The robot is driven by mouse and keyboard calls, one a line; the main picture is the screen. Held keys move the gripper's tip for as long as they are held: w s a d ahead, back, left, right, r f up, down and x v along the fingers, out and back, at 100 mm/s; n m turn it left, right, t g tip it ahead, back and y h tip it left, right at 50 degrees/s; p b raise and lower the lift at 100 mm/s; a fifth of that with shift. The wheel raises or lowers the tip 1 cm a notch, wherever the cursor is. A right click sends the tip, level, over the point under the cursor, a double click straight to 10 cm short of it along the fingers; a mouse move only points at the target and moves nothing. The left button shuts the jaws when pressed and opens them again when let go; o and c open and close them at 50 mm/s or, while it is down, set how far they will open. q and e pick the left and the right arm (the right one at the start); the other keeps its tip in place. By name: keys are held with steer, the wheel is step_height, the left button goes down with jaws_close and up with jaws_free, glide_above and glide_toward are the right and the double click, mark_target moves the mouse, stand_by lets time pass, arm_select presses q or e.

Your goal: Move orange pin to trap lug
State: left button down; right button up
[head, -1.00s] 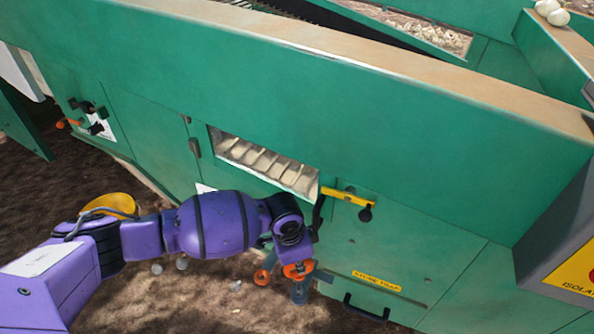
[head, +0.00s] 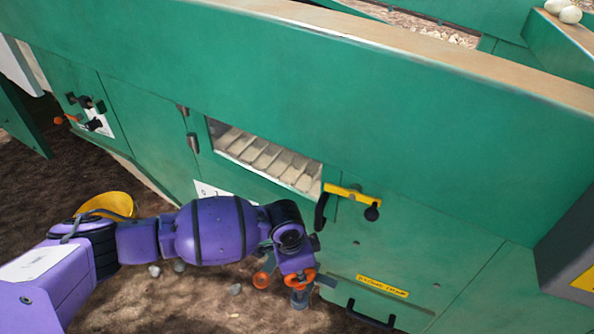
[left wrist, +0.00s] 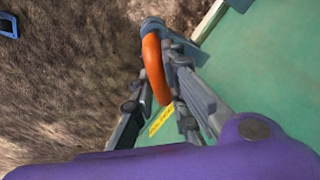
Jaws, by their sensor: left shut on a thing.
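My left gripper (head: 299,290) hangs low beside the stone trap door (head: 400,250), with its fingers pointing down. It is shut on an orange ring, which I take to be part of the orange pin (left wrist: 157,68). The pin's shank is not clear. My right gripper is out of view.
A yellow bar with a black knob (head: 352,195) sits on the green machine above a yellow label (head: 382,286) and a black handle (head: 370,314). A yellow bowl-like thing (head: 108,205) and several stones lie on the soil. Another orange handle (head: 60,120) is far left.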

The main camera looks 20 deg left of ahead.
arm_select(q)
steer(key=shift+w+f+b, duration=0.1)
steer(key=shift+f+b, duration=0.85)
steer(key=shift+f, duration=1.6)
steer(key=c, duration=1.7)
jaws_free()
steer(key=shift+o, duration=0.2)
steer(key=r, duration=0.4)
steer(key=s+r, duration=0.1)
steer(key=r, duration=0.3)
steer(key=a+r, duration=0.1)
steer(key=r, duration=0.3)
steer(key=shift+s, duration=0.3)
steer(key=shift+f, duration=0.15)
